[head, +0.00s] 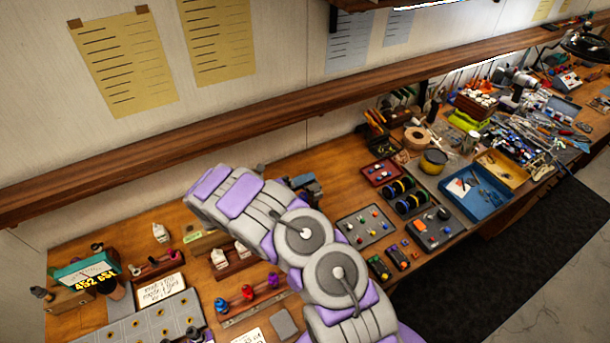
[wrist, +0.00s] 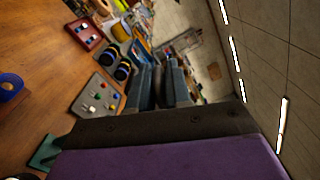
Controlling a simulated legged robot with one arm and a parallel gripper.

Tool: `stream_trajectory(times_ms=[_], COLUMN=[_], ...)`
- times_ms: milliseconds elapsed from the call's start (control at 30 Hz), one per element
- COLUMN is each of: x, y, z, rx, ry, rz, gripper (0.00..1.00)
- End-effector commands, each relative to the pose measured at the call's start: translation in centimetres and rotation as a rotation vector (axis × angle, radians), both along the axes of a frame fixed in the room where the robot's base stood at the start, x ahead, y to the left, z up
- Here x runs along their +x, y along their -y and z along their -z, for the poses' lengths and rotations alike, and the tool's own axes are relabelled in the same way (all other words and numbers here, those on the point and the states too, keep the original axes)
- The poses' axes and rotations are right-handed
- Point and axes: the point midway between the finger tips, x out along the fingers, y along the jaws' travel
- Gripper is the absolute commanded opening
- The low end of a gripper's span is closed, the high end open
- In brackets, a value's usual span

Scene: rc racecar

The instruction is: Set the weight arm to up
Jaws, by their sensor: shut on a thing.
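My gripper (wrist: 163,86) shows in the wrist view as dark blue-grey fingers close together. What lies between them is too small and dark to make out. In the head view my grey and purple arm reaches over the bench, and blue-grey parts (head: 306,185) show just behind it, partly hidden. I cannot pick out the weight arm for sure in either view. A teal-framed meter (head: 85,272) with yellow digits stands at the left of the bench. A teal piece (wrist: 45,153) shows at the lower left of the wrist view.
A grey panel with coloured knobs (head: 366,226) lies right of my arm; it also shows in the wrist view (wrist: 97,99). A blue tray (head: 473,194) and tools crowd the right. A wooden shelf (head: 200,120) runs along the wall above. Red and blue pieces stand left.

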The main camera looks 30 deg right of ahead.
Motion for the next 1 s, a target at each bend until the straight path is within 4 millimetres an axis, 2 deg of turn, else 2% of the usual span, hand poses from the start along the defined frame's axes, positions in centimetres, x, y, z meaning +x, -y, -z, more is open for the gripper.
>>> stream_trajectory(times_ms=[33,233,600,1000], x=[0.1,1.0,2.3,2.3], y=[-0.1,0.0,-0.1,-0.1], z=[0.6,1.5,2.3,2.6], rx=[0.005,0.002,0.005,0.007], ry=[-0.039,-0.16,-0.154,-0.157], rz=[0.0,0.002,0.003,0.001], gripper=[0.0,0.0,0.0,0.0])
